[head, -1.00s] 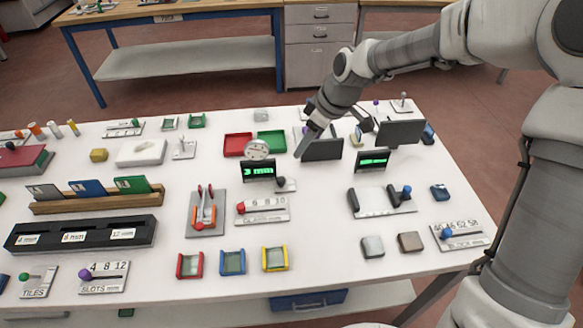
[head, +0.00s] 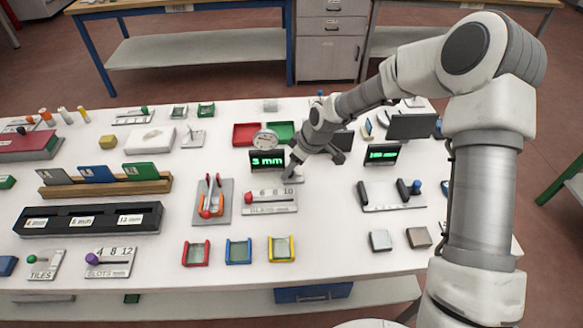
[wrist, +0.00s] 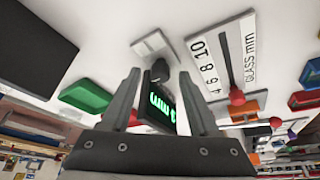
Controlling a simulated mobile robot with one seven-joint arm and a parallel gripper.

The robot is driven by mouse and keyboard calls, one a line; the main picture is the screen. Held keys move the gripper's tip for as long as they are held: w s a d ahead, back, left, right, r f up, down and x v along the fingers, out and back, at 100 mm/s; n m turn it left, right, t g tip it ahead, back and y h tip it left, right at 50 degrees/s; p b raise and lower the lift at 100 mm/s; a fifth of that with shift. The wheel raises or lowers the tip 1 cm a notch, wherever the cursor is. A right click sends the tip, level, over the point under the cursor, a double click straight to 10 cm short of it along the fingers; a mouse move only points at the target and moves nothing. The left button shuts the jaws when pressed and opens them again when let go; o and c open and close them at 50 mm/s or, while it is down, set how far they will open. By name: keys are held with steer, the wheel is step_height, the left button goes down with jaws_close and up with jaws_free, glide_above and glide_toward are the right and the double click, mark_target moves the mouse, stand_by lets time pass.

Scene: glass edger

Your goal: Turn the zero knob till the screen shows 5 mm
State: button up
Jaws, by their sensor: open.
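The small black screen (head: 267,160) shows "3 mm" in green in the head view. In the wrist view the screen (wrist: 160,115) appears between my fingers, its digits turned over. My gripper (head: 291,172) points down just right of the screen. In the wrist view my gripper (wrist: 157,80) is open, with its two fingers apart and nothing held.
A "GLASS mm" scale plate (head: 270,199) with a red-knobbed slider lies in front of the screen. A second screen (head: 383,153) stands to the right.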

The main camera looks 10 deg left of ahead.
steer(key=shift+a+f, duration=0.15)
steer(key=shift+f, duration=0.2)
jaws_close()
